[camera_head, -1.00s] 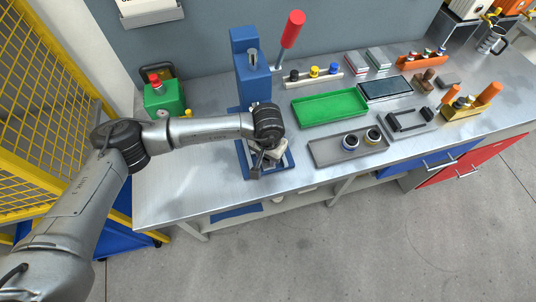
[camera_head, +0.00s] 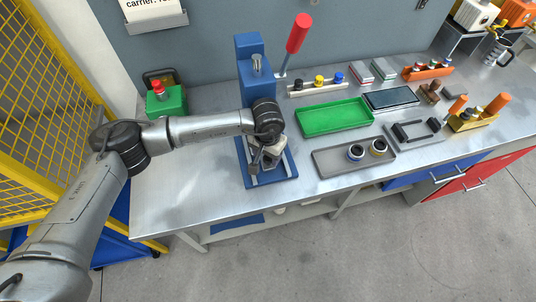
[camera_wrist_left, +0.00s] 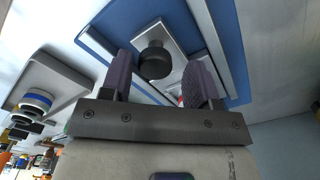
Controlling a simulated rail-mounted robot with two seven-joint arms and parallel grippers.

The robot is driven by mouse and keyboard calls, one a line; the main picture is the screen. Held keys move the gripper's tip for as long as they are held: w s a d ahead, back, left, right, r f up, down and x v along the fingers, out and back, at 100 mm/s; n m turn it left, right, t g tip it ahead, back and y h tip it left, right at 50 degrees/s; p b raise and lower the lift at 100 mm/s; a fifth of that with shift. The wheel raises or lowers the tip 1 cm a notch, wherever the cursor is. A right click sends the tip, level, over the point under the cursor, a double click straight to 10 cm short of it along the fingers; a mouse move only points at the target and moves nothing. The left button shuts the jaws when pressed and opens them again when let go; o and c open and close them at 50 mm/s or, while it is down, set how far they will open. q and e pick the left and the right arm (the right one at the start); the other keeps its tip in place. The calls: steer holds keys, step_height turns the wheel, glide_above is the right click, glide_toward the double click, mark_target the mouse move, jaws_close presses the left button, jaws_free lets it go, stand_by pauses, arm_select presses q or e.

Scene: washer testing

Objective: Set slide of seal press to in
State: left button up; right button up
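The seal press (camera_head: 251,72) is a blue column on the bench with a red-handled lever (camera_head: 298,34) raised. Its blue base (camera_head: 285,172) has light metal rails. In the left wrist view, a metal slide plate (camera_wrist_left: 152,35) with a round black knob (camera_wrist_left: 155,62) lies between the rails (camera_wrist_left: 215,50). My left gripper (camera_head: 257,165) is over the base, in front of the column. Its two fingers (camera_wrist_left: 158,72) are apart, on either side of the knob, with gaps visible. In the head view the arm and gripper hide most of the slide. My right gripper is not in view.
A grey tray (camera_head: 326,167) with two ring parts stands right of the base, with a green tray (camera_head: 318,120) behind it. A green box with a red button (camera_head: 165,101) stands to the left. The bench front left is clear.

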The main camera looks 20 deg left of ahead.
arm_select(q)
steer(key=shift+s+d, duration=0.1)
steer(key=shift+s, duration=0.05)
steer(key=shift+r+p, duration=0.5)
steer(key=shift+r, duration=6.4)
